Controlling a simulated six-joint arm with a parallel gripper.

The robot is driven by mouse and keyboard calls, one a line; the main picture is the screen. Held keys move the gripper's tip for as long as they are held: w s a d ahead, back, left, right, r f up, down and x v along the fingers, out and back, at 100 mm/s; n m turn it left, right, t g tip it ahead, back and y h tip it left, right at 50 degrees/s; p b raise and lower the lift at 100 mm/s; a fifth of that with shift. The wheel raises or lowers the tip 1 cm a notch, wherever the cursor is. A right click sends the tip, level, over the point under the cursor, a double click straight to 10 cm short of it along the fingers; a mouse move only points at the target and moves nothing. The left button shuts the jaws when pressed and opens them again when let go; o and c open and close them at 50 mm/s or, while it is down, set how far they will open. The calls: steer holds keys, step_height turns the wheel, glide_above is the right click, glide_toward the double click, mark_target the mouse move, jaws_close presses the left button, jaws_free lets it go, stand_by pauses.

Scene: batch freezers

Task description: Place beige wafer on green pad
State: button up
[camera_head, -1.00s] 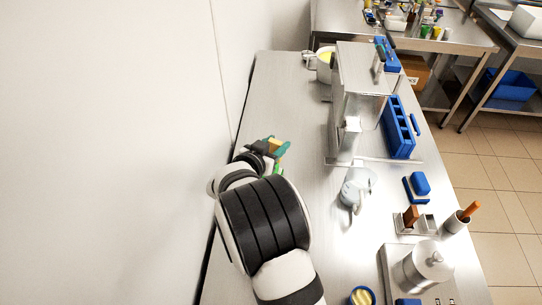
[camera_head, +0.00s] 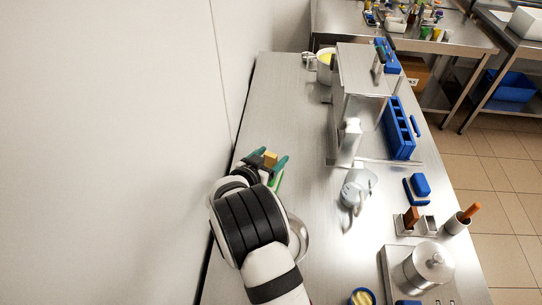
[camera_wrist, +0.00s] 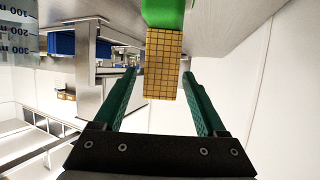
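The beige wafer (camera_wrist: 163,63), a gridded block, shows between my gripper's (camera_wrist: 160,72) two green fingers in the wrist view. The fingers are apart, with small gaps seen on either side of the wafer, so the gripper looks open around it. The green pad (camera_wrist: 163,13) meets the wafer's edge at the top of that upside-down view; the wafer appears to touch it. In the head view the wafer (camera_head: 270,159) shows between the fingertips, and a strip of green pad (camera_head: 278,179) shows beside the right finger. My arm hides much of the pad.
A steel batch freezer (camera_head: 361,75) stands to the right, with a blue rack (camera_head: 398,130) beside it. A clear jug (camera_head: 357,188) stands nearer. A wall (camera_head: 110,150) runs close on the left.

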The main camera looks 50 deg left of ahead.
steer(key=shift+s+r, duration=0.1)
steer(key=shift+r, duration=0.15)
steer(key=v, duration=0.7)
steer(key=w+d+r+m+h, duration=0.25)
steer(key=w+d, duration=0.25)
steer(key=d, duration=0.3)
steer(key=w+d+r+m+h, duration=0.1)
steer(key=w+d+r+h, duration=0.35)
steer(key=d, duration=0.25)
steer(key=d+r+m+g+h, duration=0.2)
steer(key=d+g+h, duration=0.1)
steer(key=d, duration=0.9)
steer(key=d+r+m+g+h, duration=0.15)
steer(key=d+g, duration=0.25)
steer(key=d, duration=0.8)
steer(key=s+d+m+g, duration=0.2)
steer(key=s+d+g, duration=0.2)
steer(key=s+d, duration=0.4)
steer(key=s+a+m+g+y, duration=0.1)
steer(key=s+y, duration=0.7)
steer(key=s, duration=0.5)
steer(key=shift+a+g, duration=0.35)
steer(key=shift+g, duration=0.05)
